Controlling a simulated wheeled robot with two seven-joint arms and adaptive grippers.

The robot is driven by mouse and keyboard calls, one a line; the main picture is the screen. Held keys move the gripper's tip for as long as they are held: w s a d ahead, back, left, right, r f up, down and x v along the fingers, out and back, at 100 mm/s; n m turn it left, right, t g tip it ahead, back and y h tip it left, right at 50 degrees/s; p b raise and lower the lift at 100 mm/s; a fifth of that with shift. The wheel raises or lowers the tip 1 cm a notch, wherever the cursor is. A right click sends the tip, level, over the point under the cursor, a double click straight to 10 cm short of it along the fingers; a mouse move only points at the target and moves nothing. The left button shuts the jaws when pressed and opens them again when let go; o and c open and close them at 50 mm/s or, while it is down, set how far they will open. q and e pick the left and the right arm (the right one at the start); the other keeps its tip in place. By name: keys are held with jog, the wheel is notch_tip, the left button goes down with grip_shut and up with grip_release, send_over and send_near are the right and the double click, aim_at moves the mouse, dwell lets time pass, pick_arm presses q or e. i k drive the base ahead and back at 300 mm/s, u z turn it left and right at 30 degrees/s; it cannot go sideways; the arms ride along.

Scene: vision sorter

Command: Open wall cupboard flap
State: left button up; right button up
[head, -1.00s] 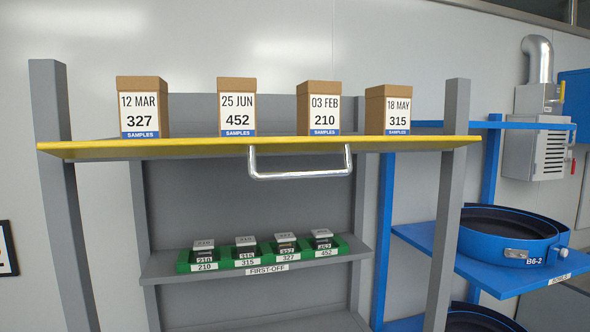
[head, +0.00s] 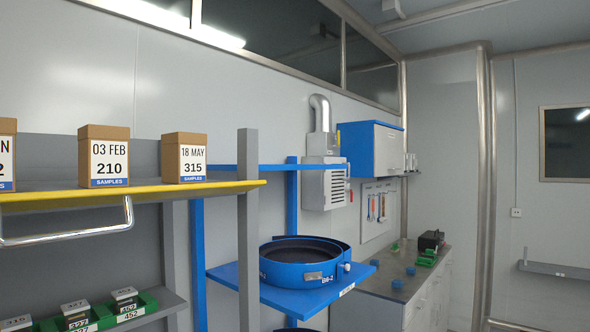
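The wall cupboard (head: 373,149) hangs on the far wall, right of centre in the head view. It has a blue top and edges and a pale front, which looks closed. Its handle is too small to make out. Neither of my grippers shows in the head view, so their state cannot be seen.
A grey rack (head: 248,230) with a yellow-edged shelf (head: 225,188) of sample boxes stands at the left. A blue shelf (head: 300,295) holds a blue round pan (head: 300,265). A counter (head: 400,285) stands below the cupboard. A grey wall unit (head: 324,185) hangs left of it.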

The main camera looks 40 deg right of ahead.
aim_at(388, 143)
jog(key=z, duration=1.7)
